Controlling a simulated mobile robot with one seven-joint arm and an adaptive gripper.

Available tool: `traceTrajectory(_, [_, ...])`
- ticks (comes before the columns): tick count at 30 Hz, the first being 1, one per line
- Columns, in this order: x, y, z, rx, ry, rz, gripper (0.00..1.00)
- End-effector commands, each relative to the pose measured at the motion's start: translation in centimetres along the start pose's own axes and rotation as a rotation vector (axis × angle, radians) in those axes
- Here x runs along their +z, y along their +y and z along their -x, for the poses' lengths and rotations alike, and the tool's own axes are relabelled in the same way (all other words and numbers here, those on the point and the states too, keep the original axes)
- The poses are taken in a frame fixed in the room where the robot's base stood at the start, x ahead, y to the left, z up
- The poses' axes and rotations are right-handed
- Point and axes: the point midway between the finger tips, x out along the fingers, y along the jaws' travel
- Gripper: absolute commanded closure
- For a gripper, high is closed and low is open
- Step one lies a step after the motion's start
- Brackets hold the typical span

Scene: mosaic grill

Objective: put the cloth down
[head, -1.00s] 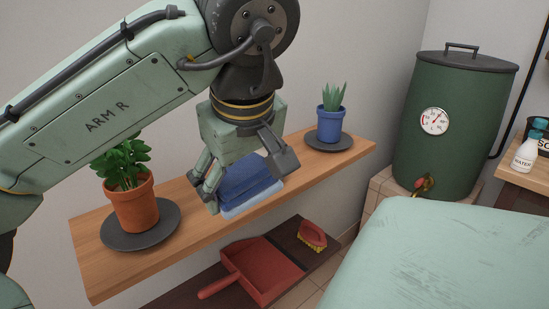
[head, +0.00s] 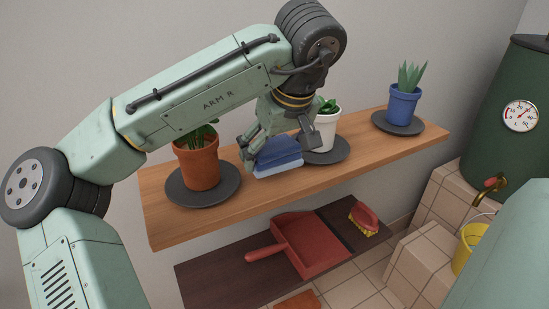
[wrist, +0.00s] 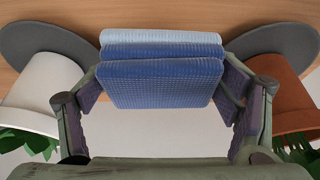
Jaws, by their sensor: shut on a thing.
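The cloth (head: 278,148) is folded and dark blue, over a light blue folded layer, on the upper wooden shelf or very close to it. My gripper (head: 278,143) is over it with one finger at each side, shut on the cloth. In the wrist view the dark blue cloth (wrist: 163,85) lies between the two finger pads (wrist: 162,88), with a mid-blue and a light blue layer (wrist: 160,37) beyond it. I cannot tell whether the lower layers are separate cloths, or whether there is a gap beneath the held one.
On the upper shelf (head: 330,175), a terracotta pot (head: 198,165) stands left of the cloth and a white pot (head: 326,132) close to its right, both on dark saucers. A blue pot (head: 402,105) is farther right. Below are a red dustpan (head: 312,243) and brush (head: 364,216).

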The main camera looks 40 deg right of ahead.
Motion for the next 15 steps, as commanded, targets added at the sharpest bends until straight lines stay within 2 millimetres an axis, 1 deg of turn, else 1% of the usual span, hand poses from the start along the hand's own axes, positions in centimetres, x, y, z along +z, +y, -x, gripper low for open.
traceTrajectory(1, [-0.4, 0.2, -0.2, 0.0, -0.001, 0.001, 0.4])
traceTrajectory(4, [-0.6, 0.2, -0.6, -0.001, -0.001, -0.002, 0.4])
traceTrajectory(7, [-0.2, 0.2, -1.5, -0.001, -0.001, -0.002, 0.4])
traceTrajectory(12, [0.7, 0.2, -3.5, 0.0, -0.002, -0.002, 0.4])
traceTrajectory(15, [0.7, 0.2, -3.7, 0.0, 0.001, -0.001, 0.4])
